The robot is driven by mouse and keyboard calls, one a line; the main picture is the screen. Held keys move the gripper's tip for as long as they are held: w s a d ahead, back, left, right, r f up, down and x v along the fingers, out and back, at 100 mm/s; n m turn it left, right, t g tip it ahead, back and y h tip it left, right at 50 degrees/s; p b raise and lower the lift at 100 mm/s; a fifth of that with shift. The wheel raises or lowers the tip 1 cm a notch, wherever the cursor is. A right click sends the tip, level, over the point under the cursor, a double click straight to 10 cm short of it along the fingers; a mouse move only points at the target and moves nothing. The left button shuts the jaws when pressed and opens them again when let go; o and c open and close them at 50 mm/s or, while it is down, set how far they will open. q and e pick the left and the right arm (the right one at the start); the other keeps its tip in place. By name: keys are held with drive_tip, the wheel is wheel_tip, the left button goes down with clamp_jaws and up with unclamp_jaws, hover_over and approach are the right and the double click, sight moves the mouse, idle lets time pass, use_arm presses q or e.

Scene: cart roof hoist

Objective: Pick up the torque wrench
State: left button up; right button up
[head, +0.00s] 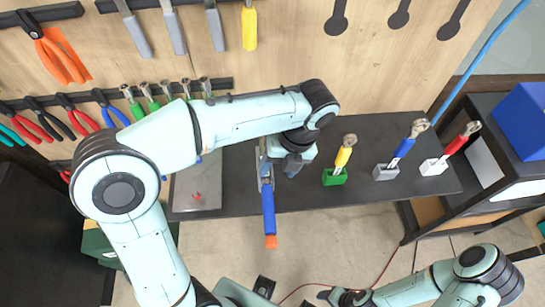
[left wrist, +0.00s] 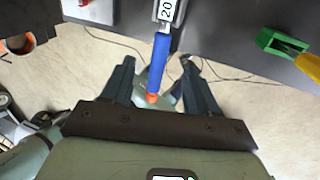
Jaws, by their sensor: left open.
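The torque wrench has a blue handle (head: 268,205) with an orange end and lies with its handle jutting past the front edge of the dark shelf (head: 228,172). In the left wrist view its blue handle (left wrist: 160,62) shows between the two fingers, with a label reading 20 above it. My left gripper (left wrist: 158,64) is open and empty. In the head view the left gripper (head: 291,167) is close to the wrench, partly hidden by my arm. I cannot tell their height difference. My right gripper (head: 343,297) is low at the bottom edge, small and unclear.
A yellow-handled tool (head: 343,156) stands in a green holder (head: 334,178), with blue (head: 404,149) and red (head: 457,144) ones to its right. A grey plate (head: 197,187) is on the left of the shelf. Pliers and other tools hang on the wooden wall behind.

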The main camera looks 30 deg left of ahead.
sight(268, 188)
use_arm(q)
drive_tip(key=x, duration=0.4)
drive_tip(key=s+b+x, duration=0.1)
drive_tip(key=x, duration=0.1)
drive_tip(key=shift+a+f, duration=0.1)
drive_tip(key=shift+f, duration=0.1)
drive_tip(key=shift+w+a+f, duration=0.1)
drive_tip(key=shift+w+f, duration=0.05)
drive_tip(key=shift+f, duration=0.75)
drive_tip(key=x, duration=0.3)
drive_tip(key=b+x, duration=0.1)
drive_tip(key=shift+w+f, duration=0.3)
use_arm(e)
drive_tip(key=s+f, duration=0.2)
drive_tip(key=shift+f, duration=0.35)
use_arm(q)
drive_tip(key=shift+r, duration=0.1)
clamp_jaws()
